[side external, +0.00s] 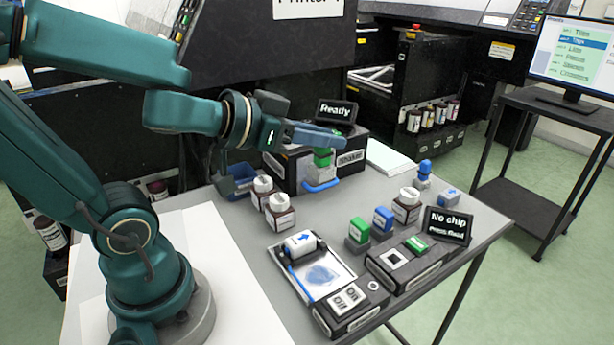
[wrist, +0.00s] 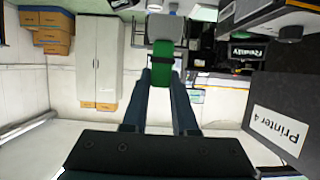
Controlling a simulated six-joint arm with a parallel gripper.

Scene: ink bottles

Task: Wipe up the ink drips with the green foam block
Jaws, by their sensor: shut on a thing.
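My gripper (side external: 326,143) reaches out level above the back of the table, its fingers shut on a green block (side external: 322,158). In the wrist view the green block (wrist: 163,60) sits between the two fingertips (wrist: 162,78), with a dark band across it and a grey part (wrist: 165,28) at its end. In the side view a grey part shows below the green, with a blue edge under it; I cannot tell whether that touches anything. Another green block (side external: 358,229) stands on a grey base on the table. A blue ink smear (side external: 322,275) lies on a white tray (side external: 335,291).
A black box with a "Ready" sign (side external: 336,112) stands just behind my gripper. Brown bottles with white caps (side external: 279,212) stand in front of it.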

